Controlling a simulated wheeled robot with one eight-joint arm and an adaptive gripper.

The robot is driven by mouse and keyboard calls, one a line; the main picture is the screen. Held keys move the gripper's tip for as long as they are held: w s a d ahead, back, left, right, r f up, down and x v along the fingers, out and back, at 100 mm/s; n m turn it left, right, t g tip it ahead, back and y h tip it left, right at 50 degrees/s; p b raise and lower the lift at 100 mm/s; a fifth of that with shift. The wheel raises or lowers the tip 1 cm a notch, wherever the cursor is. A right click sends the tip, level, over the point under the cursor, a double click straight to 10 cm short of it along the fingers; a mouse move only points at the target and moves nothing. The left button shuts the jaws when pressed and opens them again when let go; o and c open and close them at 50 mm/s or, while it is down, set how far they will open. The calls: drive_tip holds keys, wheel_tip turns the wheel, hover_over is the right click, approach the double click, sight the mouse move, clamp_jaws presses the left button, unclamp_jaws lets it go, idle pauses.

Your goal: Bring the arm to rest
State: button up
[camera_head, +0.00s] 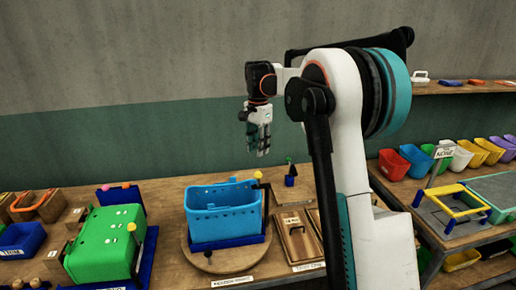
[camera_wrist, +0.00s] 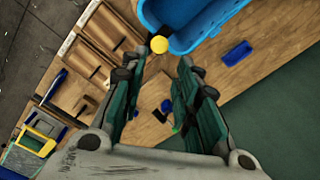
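My gripper (camera_head: 260,140) hangs pointing down above the back of the wooden table, behind the blue basket, in the head view. In the wrist view my gripper (camera_wrist: 155,90) shows two green fingers spread apart with nothing between them. It is clear of the table top. My white arm (camera_head: 345,150) rises at the middle right of the head view and bends over towards the left. The arm hides part of the table and wall behind it.
A blue perforated basket (camera_head: 222,212) stands on a round wooden board, with a yellow ball (camera_head: 257,174) on a lever beside it. A green box (camera_head: 103,245) stands at left. Several coloured bins, including a red one (camera_head: 393,164), and a yellow frame (camera_head: 455,202) are at right.

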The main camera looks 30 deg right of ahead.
drive_tip(key=shift+s+a, duration=0.1)
drive_tip(key=s+a+f+n+t+b, duration=0.1)
drive_tip(key=s+a+n+t+b, duration=0.1)
drive_tip(key=s+a+n+b, duration=0.5)
drive_tip(key=s+a+f+n+t+b, duration=0.15)
drive_tip(key=s+a, duration=0.35)
drive_tip(key=s, duration=0.7)
drive_tip(key=s+a+f+n+t+b, duration=0.2)
drive_tip(key=s+f+n+b, duration=0.1)
drive_tip(key=s+f, duration=0.4)
drive_tip(key=s+a+f+n+t+b, duration=0.1)
drive_tip(key=s+a+f+n+b, duration=0.2)
drive_tip(key=s+f, duration=0.4)
drive_tip(key=shift+s+a+t, duration=0.2)
drive_tip(key=shift+s+t, duration=0.15)
drive_tip(key=shift+s, duration=0.7)
